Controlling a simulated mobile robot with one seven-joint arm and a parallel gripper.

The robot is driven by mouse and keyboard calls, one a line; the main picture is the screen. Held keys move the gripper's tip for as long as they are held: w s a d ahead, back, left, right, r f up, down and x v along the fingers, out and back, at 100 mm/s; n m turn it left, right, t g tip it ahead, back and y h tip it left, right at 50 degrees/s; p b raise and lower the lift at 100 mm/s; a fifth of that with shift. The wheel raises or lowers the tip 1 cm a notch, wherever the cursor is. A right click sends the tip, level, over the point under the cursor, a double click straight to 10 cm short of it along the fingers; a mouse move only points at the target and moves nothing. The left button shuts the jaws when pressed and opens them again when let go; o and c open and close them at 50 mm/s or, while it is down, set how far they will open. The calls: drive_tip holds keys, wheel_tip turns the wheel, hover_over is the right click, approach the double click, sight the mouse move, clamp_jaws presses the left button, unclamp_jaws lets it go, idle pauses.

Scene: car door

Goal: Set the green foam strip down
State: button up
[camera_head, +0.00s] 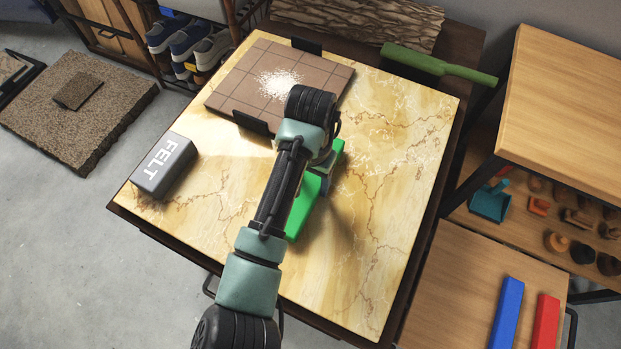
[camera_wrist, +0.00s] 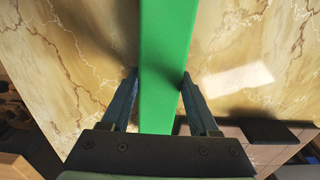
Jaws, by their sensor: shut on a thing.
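The green foam strip (camera_head: 303,210) is a long bright green bar over the middle of the marble-patterned tabletop (camera_head: 390,215). In the head view my arm covers part of it. My gripper (camera_wrist: 158,88) is shut on the strip, with one finger on each side of it. In the wrist view the strip (camera_wrist: 164,45) runs from the top edge down between the fingers. Shadows fall on the tabletop beside it; I cannot tell whether the strip touches the surface.
A grey FELT block (camera_head: 164,164) lies at the table's left. A tiled board (camera_head: 235,88) with white granules and dark end pieces lies at the back. A green-handled brush (camera_head: 435,65) is at the back right. Blue (camera_head: 507,314) and red (camera_head: 545,322) bars lie on a side table. The tabletop's right and front are clear.

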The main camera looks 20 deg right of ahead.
drive_tip(key=shift+f, duration=0.15)
drive_tip(key=o, duration=1.3)
drive_tip(key=shift+o, duration=0.2)
wheel_tip(320, 180, up, 12)
drive_tip(key=p, duration=0.3)
drive_tip(key=shift+r, duration=0.25)
